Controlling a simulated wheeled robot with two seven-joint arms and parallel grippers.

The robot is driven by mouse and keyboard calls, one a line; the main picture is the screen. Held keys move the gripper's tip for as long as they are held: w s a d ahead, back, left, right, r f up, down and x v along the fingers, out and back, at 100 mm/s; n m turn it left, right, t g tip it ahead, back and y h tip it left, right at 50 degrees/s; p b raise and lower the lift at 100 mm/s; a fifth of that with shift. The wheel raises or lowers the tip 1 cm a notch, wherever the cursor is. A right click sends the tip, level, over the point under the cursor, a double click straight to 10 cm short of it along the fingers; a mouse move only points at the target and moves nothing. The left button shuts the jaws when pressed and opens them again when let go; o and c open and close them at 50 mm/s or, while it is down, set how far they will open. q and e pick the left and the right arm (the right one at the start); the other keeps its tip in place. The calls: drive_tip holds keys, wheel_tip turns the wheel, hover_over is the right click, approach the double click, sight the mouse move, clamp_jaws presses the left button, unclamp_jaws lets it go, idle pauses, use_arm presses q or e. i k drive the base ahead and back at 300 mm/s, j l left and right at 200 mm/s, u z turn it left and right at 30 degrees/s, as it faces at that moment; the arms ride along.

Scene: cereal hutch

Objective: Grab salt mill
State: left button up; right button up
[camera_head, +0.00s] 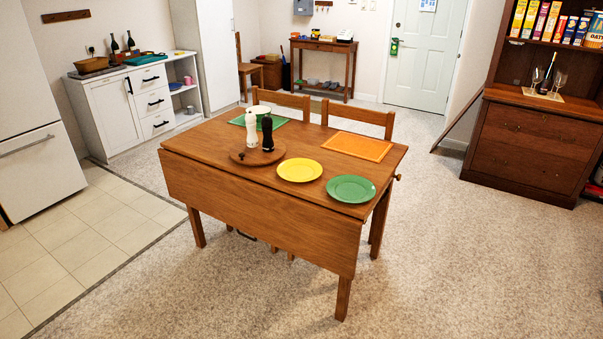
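Two mills stand upright side by side on a round wooden board (239,157) on the wooden table (222,133). One is a white mill (252,131) on the left; the other is a black mill (267,134) on the right. No label shows which of them holds salt. They stand close together, and I cannot tell whether they touch. Neither of my grippers is in view.
A yellow plate (299,170) and a green plate (351,189) lie right of the board. Chairs (433,97) stand behind the table. Carpet (440,270) in front is clear.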

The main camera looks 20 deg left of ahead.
sight(251, 138)
drive_tip(key=i+j, duration=0.15)
drive_tip(key=j, duration=0.7)
drive_tip(key=i+j+z, duration=0.15)
drive_tip(key=j, duration=0.7)
drive_tip(key=i+j, duration=0.15)
drive_tip(key=j, duration=0.7)
drive_tip(key=i+j+z, duration=0.1)
drive_tip(key=j, duration=0.75)
drive_tip(key=i+j+z, duration=0.1)
drive_tip(key=j, duration=0.75)
